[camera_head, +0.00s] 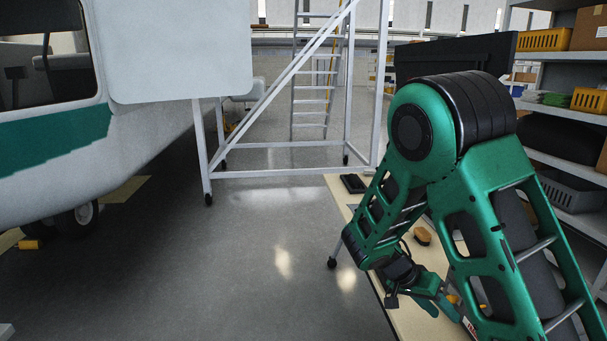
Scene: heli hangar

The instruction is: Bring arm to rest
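My green arm is bent in the right half of the head view, with its elbow high and its forearm reaching down. My gripper (446,306) is at the lower end, low over the pale workbench (405,318). It is small and partly hidden by my own arm link, so I cannot tell whether its fingers are apart or hold anything. A small orange-brown object (422,236) lies on the bench behind it. A small yellow-orange item (453,299) shows close to the fingers; I cannot tell whether they touch.
A helicopter (50,150) with an open door stands at left. A wheeled ladder platform (290,145) stands behind. Shelves (570,160) with yellow and grey bins are at right. A dark monitor (455,55) stands behind my arm. The floor (230,270) in the middle is clear.

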